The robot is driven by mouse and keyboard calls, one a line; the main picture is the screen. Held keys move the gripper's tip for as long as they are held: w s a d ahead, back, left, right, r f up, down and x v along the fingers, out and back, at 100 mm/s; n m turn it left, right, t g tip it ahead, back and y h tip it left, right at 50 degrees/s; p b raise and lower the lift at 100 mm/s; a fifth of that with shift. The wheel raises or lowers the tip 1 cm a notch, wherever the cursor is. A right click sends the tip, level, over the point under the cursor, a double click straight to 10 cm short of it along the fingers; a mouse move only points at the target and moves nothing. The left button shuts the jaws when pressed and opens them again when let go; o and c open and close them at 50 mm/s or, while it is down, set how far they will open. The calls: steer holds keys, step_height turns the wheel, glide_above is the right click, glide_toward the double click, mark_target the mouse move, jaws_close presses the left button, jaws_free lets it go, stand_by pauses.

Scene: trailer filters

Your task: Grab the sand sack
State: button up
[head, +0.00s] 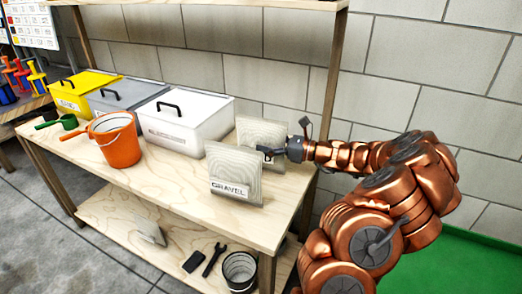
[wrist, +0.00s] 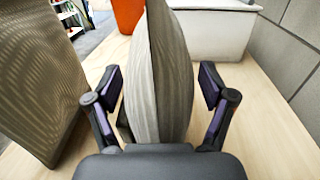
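Two grey-beige sacks stand upright on the wooden table. The front sack (head: 234,172) is labelled GRAVEL. The sack behind it (head: 250,130) is partly hidden by the front sack and my gripper, and its label cannot be read; it is the likely sand sack. My gripper (head: 270,153) reaches in from the right at this back sack. In the wrist view my gripper (wrist: 160,86) is open, with one finger on each side of the back sack (wrist: 172,80). Gaps show between the fingers and the sack. The gravel sack (wrist: 40,75) stands close beside the left finger.
A white lidded box (head: 185,122), a grey box (head: 125,97) and a yellow box (head: 85,88) line the wall. An orange bucket (head: 118,142) and a green scoop (head: 66,122) stand left. A wooden post (head: 322,100) rises near my arm. The lower shelf holds a wrench (head: 214,259) and a metal bucket (head: 240,270).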

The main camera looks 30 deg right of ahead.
jaws_close()
stand_by(0.5)
steer(key=shift+r, duration=0.1)
